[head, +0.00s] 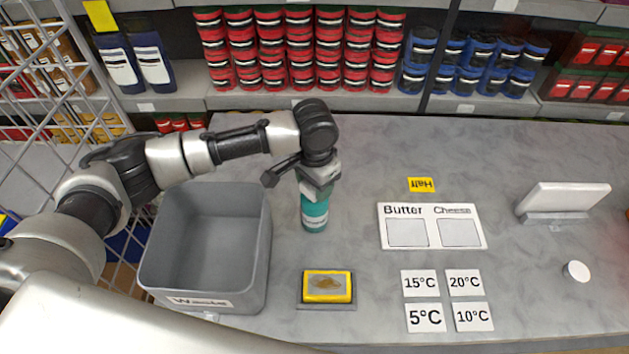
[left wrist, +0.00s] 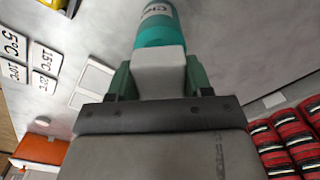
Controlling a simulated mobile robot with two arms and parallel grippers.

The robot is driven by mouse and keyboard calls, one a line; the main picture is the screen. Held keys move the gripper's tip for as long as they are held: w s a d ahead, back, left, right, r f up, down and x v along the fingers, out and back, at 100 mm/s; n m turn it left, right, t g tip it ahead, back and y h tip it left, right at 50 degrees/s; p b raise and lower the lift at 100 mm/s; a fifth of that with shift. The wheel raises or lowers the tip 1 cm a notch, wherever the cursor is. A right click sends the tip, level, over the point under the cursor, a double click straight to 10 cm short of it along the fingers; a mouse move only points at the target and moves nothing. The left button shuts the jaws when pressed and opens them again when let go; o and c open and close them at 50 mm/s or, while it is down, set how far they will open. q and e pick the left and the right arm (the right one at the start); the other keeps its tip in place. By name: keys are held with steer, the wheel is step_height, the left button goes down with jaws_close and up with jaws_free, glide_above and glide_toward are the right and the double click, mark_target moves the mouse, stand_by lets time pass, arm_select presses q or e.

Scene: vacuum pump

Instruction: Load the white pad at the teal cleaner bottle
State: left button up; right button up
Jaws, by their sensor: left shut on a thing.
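The teal cleaner bottle (head: 314,214) stands upright on the grey counter, right of the waste bin. My left gripper (head: 318,178) hides its top in the head view. In the left wrist view, the white pad (left wrist: 158,70) sits between the two green fingers of my left gripper (left wrist: 160,77), which is shut on it. The teal bottle (left wrist: 158,28) appears directly beyond the pad, and the pad overlaps it in that view. I cannot tell whether pad and bottle touch. My right gripper is not in view.
A grey waste bin (head: 262,270) stands at the left. Butter and Cheese card (head: 432,226), temperature cards (head: 425,318) and a white stand (head: 564,198) are to the right. Shelves of jars line the back.

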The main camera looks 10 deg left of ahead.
arm_select(q)
steer(key=shift+s+f+p, duration=0.15)
steer(key=shift+p, duration=0.2)
stand_by(1.3)
step_height(320, 180, up, 5)
steer(key=p, duration=0.6)
steer(key=shift+r, duration=1.1)
